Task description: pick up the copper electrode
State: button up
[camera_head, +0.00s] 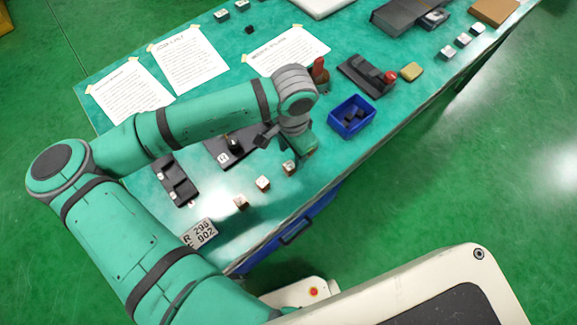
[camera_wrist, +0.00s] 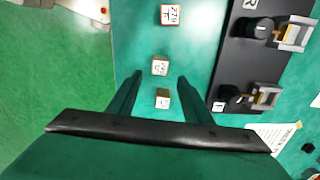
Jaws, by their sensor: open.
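Three small brown, copper-toned blocks with white labelled tops stand in a row on the green table. In the head view they are the near block (camera_head: 240,202), the middle block (camera_head: 263,183) and the far block (camera_head: 289,166). The wrist view shows a top block (camera_wrist: 170,15), a middle block (camera_wrist: 160,66) and a lower block (camera_wrist: 163,98). I cannot tell from the labels which is the copper electrode. My gripper (camera_wrist: 159,80) is open and empty above the row. The lower block appears between its fingers, and the middle one just beyond the tips. The fingertips are hidden in the head view.
A black fixture (camera_wrist: 258,65) with knobs and clamps lies right of the row in the wrist view. A blue bin (camera_head: 351,117) holds dark pieces.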

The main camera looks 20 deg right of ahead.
aim_at(290, 164)
jog(key=shift+a+f, duration=0.15)
jog(key=shift+f, duration=2.7)
jog(key=shift+c, duration=0.6)
grip_shut()
